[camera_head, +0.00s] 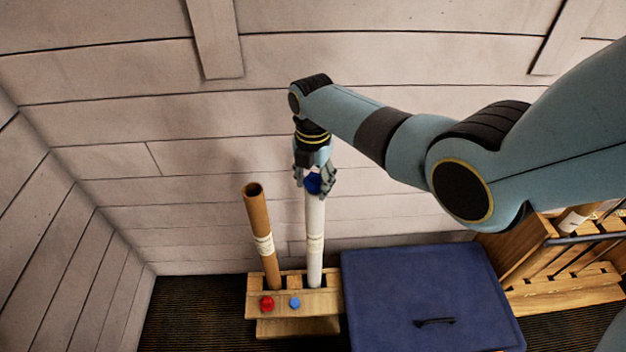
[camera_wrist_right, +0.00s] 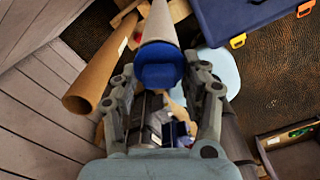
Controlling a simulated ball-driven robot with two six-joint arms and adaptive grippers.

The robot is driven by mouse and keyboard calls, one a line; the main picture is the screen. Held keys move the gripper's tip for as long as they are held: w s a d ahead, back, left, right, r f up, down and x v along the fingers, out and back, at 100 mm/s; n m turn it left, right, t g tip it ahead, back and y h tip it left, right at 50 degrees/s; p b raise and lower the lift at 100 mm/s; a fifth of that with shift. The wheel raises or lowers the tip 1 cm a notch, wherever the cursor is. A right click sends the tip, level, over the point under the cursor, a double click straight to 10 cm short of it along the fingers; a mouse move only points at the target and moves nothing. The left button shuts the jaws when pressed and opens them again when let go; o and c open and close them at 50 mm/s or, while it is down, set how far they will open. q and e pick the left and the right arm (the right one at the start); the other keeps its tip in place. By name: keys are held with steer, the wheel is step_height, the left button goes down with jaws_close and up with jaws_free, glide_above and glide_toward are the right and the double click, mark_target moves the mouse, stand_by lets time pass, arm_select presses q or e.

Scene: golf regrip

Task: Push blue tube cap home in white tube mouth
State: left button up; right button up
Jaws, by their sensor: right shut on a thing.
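The white tube (camera_head: 315,235) stands upright in a wooden rack (camera_head: 322,303); it also shows in the right wrist view (camera_wrist_right: 160,22). The blue tube cap (camera_head: 313,183) is at the tube's top end, between the fingers of my right gripper (camera_head: 315,180). In the right wrist view the cap (camera_wrist_right: 158,70) lines up with the white tube, with my right gripper's fingers (camera_wrist_right: 163,76) on either side of it. My right gripper is shut on the cap. How deep the cap sits in the mouth is hidden. My left gripper is not in view.
A brown tube (camera_head: 260,232) with an open mouth leans slightly in the same rack, left of the white tube. The rack's front has a red knob (camera_head: 267,303) and a blue knob (camera_head: 295,302). A dark blue case (camera_head: 420,285) lies to the right. Plank walls stand behind and left.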

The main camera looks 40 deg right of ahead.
mark_target(313, 185)
steer(key=shift+f+b, duration=0.5)
steer(key=shift+f, duration=0.25)
steer(key=o, duration=0.9)
step_height(313, 185, up, 12)
stand_by(0.6)
